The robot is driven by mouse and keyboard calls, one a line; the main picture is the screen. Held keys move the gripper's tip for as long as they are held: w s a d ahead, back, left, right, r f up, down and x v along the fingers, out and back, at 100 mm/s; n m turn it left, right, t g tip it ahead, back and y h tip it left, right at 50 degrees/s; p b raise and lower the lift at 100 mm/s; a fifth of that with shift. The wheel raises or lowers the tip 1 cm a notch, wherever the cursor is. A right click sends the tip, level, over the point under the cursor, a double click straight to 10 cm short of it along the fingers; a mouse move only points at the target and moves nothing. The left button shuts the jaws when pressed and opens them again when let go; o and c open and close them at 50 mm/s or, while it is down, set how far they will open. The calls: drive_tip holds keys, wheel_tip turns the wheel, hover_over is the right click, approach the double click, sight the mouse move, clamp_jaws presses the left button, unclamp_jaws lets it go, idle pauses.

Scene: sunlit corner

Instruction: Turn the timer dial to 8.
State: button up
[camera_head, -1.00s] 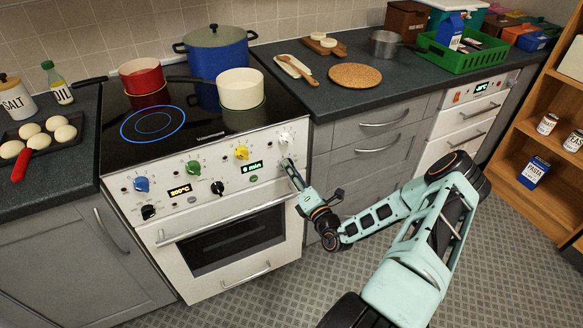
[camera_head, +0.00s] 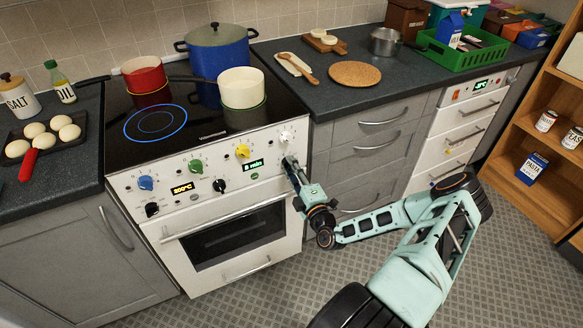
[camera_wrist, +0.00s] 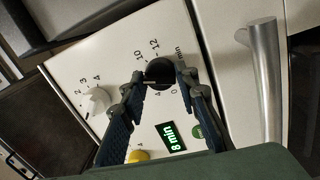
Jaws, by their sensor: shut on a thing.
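The timer dial (camera_wrist: 159,72) is a round black knob with a minute scale around it, on the white front panel of the stove. My gripper (camera_wrist: 163,75) has its two fingers on either side of the dial and is shut on it. The green display (camera_wrist: 170,136) beside it reads 8 min; it also shows in the head view (camera_head: 253,165). In the head view my gripper (camera_head: 289,161) is at the right end of the panel and hides the dial.
A white knob (camera_head: 286,136) and a yellow knob (camera_head: 243,151) are close by on the panel. The oven handle (camera_head: 228,217) runs below it. Pots, including a white one (camera_head: 241,88), stand on the hob above. The counter's right part (camera_head: 315,98) has free room.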

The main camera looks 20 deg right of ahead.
drive_tip(key=shift+f, duration=0.2)
idle(0.3)
drive_tip(key=o, duration=0.9)
drive_tip(key=shift+o, duration=1.1)
drive_tip(key=shift+r, duration=0.1)
drive_tip(key=s, duration=1.2)
drive_tip(key=shift+f, duration=0.4)
